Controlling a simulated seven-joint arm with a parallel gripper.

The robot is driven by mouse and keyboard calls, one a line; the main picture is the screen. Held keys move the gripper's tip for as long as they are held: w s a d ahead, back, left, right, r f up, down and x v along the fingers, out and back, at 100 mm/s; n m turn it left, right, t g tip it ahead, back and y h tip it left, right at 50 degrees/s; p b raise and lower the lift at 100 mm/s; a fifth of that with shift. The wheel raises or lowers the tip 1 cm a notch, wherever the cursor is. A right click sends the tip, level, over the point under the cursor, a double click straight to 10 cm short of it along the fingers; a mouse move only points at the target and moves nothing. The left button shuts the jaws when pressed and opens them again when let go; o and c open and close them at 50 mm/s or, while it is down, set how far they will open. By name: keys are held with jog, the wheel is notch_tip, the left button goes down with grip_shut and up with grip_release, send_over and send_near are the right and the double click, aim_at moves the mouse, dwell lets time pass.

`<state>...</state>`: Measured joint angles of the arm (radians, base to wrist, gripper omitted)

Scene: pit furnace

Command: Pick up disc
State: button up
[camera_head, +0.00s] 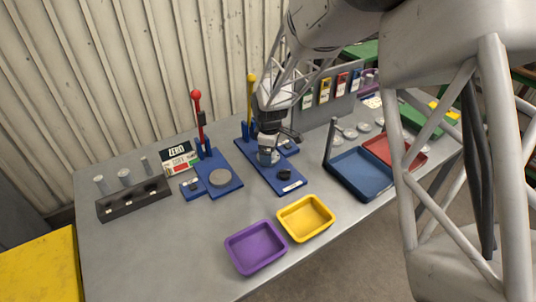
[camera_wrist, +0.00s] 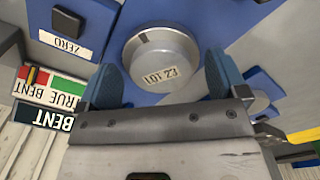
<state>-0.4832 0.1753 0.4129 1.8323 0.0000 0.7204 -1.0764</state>
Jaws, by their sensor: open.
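A grey round disc (camera_wrist: 160,62) with a small upside-down number label on its side sits on a blue base, seen between the fingers in the wrist view. My gripper (camera_wrist: 162,82) is open, with one blue finger on each side of the disc. I cannot tell whether the fingers touch it. In the head view my gripper (camera_head: 268,154) is low over the blue fixture with the yellow lever (camera_head: 251,95), and hides most of what lies beneath. Another grey disc (camera_head: 220,177) lies on the neighbouring blue fixture with the red-knobbed lever (camera_head: 197,100).
A black knob (camera_head: 284,174) stands on the fixture near my gripper. A purple tray (camera_head: 256,268) and a yellow tray (camera_head: 306,236) are at the table's front. A dark rack with cylinders (camera_head: 133,203) is at left; blue and red bins (camera_head: 360,190) are at right.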

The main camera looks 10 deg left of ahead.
dwell(0.3)
jog(key=c, duration=1.3)
jog(key=shift+r, duration=0.1)
jog(key=shift+r, duration=0.7)
notch_tip(320, 180, up, 2)
jog(key=shift+r, duration=0.1)
jog(key=s+d, duration=0.2)
jog(key=s, duration=0.2)
jog(key=s+d, duration=0.3)
jog(key=s, duration=0.2)
jog(key=s+d+r, duration=0.1)
jog(key=s+d, duration=0.1)
jog(key=s, duration=0.3)
jog(key=shift+s+d+r, duration=0.1)
jog(key=shift+s+d, duration=0.05)
